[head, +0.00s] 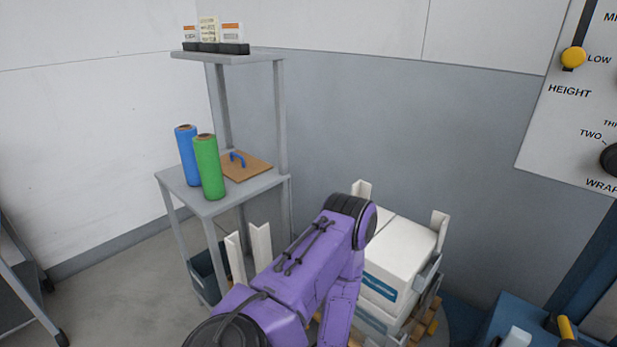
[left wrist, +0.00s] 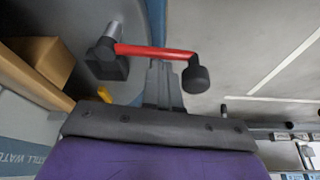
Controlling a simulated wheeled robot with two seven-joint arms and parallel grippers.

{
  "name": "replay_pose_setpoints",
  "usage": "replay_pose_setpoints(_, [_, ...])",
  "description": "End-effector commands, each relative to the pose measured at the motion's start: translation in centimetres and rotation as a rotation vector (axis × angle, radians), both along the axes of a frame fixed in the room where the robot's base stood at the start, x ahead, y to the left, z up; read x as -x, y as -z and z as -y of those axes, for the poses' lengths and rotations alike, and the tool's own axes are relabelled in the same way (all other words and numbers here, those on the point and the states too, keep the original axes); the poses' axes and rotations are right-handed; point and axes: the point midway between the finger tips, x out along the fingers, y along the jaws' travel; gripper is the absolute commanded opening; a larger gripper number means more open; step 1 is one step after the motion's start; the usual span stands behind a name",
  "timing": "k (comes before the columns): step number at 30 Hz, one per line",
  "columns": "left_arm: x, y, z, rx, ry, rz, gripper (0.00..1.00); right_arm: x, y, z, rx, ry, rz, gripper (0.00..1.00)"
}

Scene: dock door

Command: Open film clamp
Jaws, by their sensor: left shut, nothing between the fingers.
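In the left wrist view a red bar (left wrist: 155,50) runs from a grey post on a dark block (left wrist: 108,65) to a black round knob (left wrist: 196,78). It looks like the film clamp's lever; I cannot make out the clamp's jaws or any film. My left gripper (left wrist: 163,70) is shut and empty, its fingertips close to the red bar between post and knob. I cannot tell whether they touch. In the head view my purple arm covers the middle, and neither the gripper nor the red bar can be seen.
White wrapped packs (head: 400,252) stand on a wooden pallet (head: 432,318) beside my arm. A shelf (head: 230,205) at the left holds a blue roll (head: 187,155), a green roll (head: 208,168) and a board with a blue handle (head: 247,168). A control panel (head: 575,120) hangs at the right.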

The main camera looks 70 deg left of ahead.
Motion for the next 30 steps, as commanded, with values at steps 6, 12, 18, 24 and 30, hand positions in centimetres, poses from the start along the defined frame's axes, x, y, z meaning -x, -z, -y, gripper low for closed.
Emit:
replay_pose_setpoints(6, [0.2,-1.7,-3.2,-0.005,0.008,0.003,0.00,0.0,-1.9,0.0,0.000,0.000,0.000,0.43])
replay_pose_setpoints(12, [-0.5,-6.4,-1.3,-0.006,0.013,0.003,0.00,0.0,-2.6,0.0,0.000,0.000,0.000,0.43])
replay_pose_setpoints(18, [-0.8,-9.4,-0.2,-0.006,0.013,0.001,0.00,0.0,-3.2,0.0,0.000,0.000,0.000,0.43])
replay_pose_setpoints(24, [-0.8,-10.2,0.1,-0.007,0.010,-0.001,0.00,0.0,-3.3,0.0,0.000,0.000,0.000,0.43])
replay_pose_setpoints(30, [-0.8,-10.1,0.1,-0.007,0.010,-0.001,0.00,0.0,-3.2,0.0,0.000,0.000,0.000,0.43])
